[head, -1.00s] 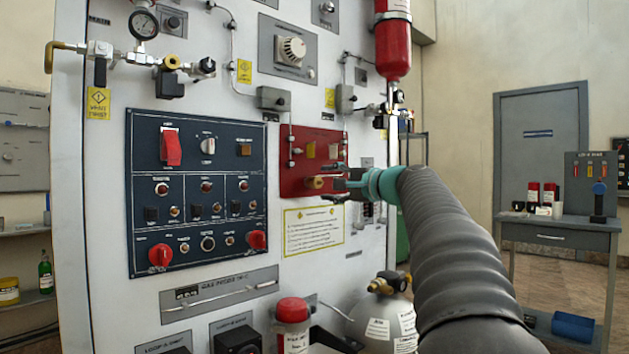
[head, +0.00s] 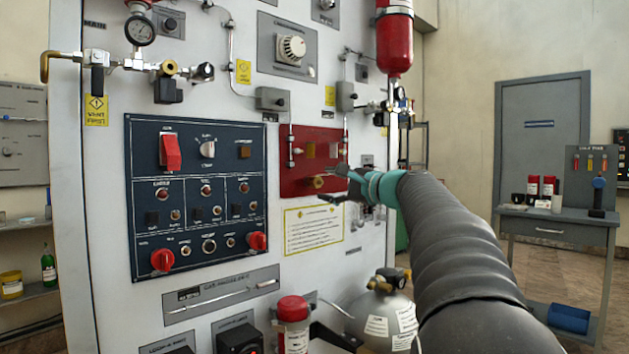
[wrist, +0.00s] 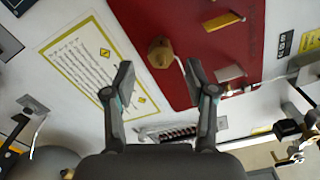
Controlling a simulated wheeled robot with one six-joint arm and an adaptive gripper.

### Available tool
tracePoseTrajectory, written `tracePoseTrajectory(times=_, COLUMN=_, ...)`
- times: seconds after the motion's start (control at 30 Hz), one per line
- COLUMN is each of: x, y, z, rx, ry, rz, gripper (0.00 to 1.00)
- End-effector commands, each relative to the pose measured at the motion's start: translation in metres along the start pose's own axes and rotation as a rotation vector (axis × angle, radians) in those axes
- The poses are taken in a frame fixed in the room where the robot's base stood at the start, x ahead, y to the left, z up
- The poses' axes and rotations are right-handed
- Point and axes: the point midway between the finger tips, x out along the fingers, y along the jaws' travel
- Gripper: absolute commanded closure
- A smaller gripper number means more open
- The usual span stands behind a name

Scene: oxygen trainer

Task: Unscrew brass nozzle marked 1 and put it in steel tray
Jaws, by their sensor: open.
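A brass nozzle (head: 318,182) sits on the lower part of the red panel (head: 297,183) in the head view. It also shows in the wrist view (wrist: 160,52), attached to the red panel, just beyond the fingertips. No number on it can be read. My gripper (head: 335,184) is open and empty, just right of the nozzle in the head view. In the wrist view my gripper (wrist: 158,80) has its two fingers spread on either side of the nozzle's line, with a gap before it. I cannot identify a steel tray in either view.
A yellow-edged instruction sheet (head: 313,230) is below the red panel. A dark blue switch panel (head: 200,243) is to its left. A gas cylinder (head: 372,318) and a red-capped canister (head: 293,310) stand below. A side table (head: 550,228) is at the far right.

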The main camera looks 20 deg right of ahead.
Motion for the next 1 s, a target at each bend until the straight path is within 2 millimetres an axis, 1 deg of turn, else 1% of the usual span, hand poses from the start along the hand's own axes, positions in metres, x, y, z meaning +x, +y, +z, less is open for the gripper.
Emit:
tracePoseTrajectory(times=0.03, x=-0.0001, y=-0.0058, z=0.0025, rx=0.047, ry=0.0, rz=0.0, gripper=0.44)
tracePoseTrajectory(times=0.23, x=0.0, y=-0.0033, z=0.0013, rx=0.194, ry=0.0, rz=0.0, gripper=0.44)
tracePoseTrajectory(times=0.47, x=-0.0001, y=-0.0009, z=0.0004, rx=0.215, ry=0.0, rz=-0.001, gripper=0.44)
tracePoseTrajectory(times=0.67, x=-0.0001, y=-0.0033, z=0.0014, rx=0.247, ry=0.0, rz=0.0, gripper=0.44)
tracePoseTrajectory(times=0.87, x=-0.0002, y=-0.0055, z=0.0025, rx=0.411, ry=0.0, rz=0.0, gripper=0.44)
tracePoseTrajectory(times=1.0, x=-0.0001, y=-0.0013, z=0.0007, rx=0.499, ry=0.0, rz=0.0, gripper=0.44)
